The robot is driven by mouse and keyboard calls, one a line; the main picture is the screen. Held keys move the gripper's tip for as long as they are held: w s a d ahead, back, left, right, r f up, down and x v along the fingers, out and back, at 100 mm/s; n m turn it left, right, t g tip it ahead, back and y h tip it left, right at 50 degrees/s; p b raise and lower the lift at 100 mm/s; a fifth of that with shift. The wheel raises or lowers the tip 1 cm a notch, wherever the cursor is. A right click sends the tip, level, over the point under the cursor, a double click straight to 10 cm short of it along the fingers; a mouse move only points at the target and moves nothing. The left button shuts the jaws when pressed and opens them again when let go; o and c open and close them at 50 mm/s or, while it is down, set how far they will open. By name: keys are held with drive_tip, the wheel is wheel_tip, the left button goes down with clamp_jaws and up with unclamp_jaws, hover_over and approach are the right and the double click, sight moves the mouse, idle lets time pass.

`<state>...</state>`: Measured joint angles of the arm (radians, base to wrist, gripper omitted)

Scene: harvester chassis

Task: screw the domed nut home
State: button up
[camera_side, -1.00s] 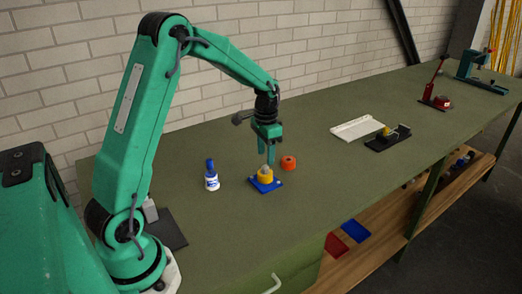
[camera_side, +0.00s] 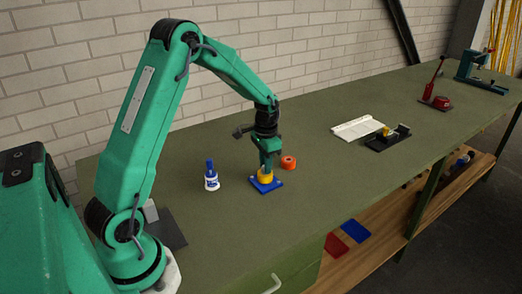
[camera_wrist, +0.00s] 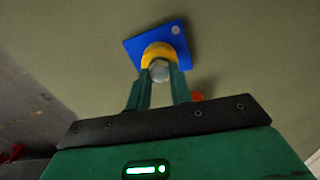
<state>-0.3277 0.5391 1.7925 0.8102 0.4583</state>
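The domed nut (camera_wrist: 160,70) is a small grey hexagonal piece on top of a yellow round part (camera_side: 265,178). The yellow part stands on a blue square plate (camera_side: 276,185) on the bench; the plate also shows in the wrist view (camera_wrist: 138,48). My gripper (camera_side: 266,167) points down at the yellow part in the side view, hiding the nut there. In the wrist view my gripper's fingers (camera_wrist: 160,80) stand on either side of the nut, which fills the gap between them. I cannot tell whether they press on it. The thread under the nut is hidden.
A white tray (camera_side: 357,128) and a black fixture (camera_side: 388,138) lie further right. The bench front is clear.

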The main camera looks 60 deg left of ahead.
drive_tip(key=o, duration=0.7)
clamp_jaws()
drive_tip(key=shift+m, duration=0.4)
drive_tip(key=shift+m, duration=2.2)
drive_tip(key=shift+m, duration=0.3)
